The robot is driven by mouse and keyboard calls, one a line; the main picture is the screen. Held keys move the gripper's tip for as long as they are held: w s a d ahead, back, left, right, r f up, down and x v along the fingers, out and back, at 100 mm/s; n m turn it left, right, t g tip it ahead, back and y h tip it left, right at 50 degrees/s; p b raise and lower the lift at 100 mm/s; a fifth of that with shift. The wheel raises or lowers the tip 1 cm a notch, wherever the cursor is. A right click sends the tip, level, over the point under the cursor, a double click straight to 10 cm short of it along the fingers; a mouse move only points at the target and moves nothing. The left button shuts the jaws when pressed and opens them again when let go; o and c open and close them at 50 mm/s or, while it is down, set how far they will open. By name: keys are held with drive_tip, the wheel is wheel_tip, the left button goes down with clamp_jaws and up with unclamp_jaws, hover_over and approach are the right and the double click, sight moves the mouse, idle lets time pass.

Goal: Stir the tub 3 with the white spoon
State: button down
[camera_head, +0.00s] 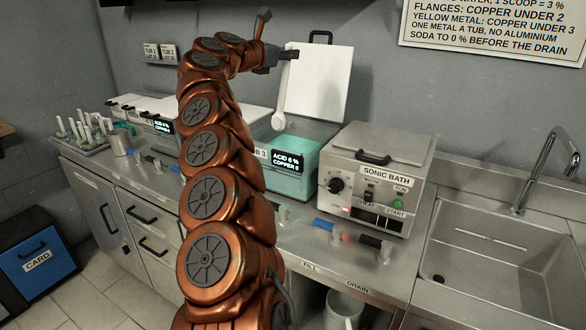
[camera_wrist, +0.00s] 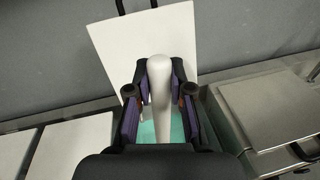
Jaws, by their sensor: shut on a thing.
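My gripper (camera_head: 289,54) is shut on the white spoon (camera_head: 282,100) and holds it above tub 3. The spoon hangs down with its bowl end low, just over or at the open top of the tub. Tub 3 (camera_head: 297,163) is open, with teal liquid inside and its white lid (camera_head: 320,80) standing up behind. Its display (camera_head: 286,159) reads acid 0 %, copper 0. In the wrist view the spoon handle (camera_wrist: 158,85) stands between the two fingers (camera_wrist: 160,100), with teal liquid below.
The sonic bath (camera_head: 378,175) stands right of tub 3, and a sink (camera_head: 490,245) with a tap is further right. Closed tubs, a metal cup (camera_head: 120,142) and a rack of white-handled tools (camera_head: 88,140) are at the left. Valve handles line the counter front.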

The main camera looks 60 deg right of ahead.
drive_tip(key=shift+r, duration=0.15)
wheel_tip(320, 180, up, 4)
drive_tip(key=p, duration=0.4)
idle(0.4)
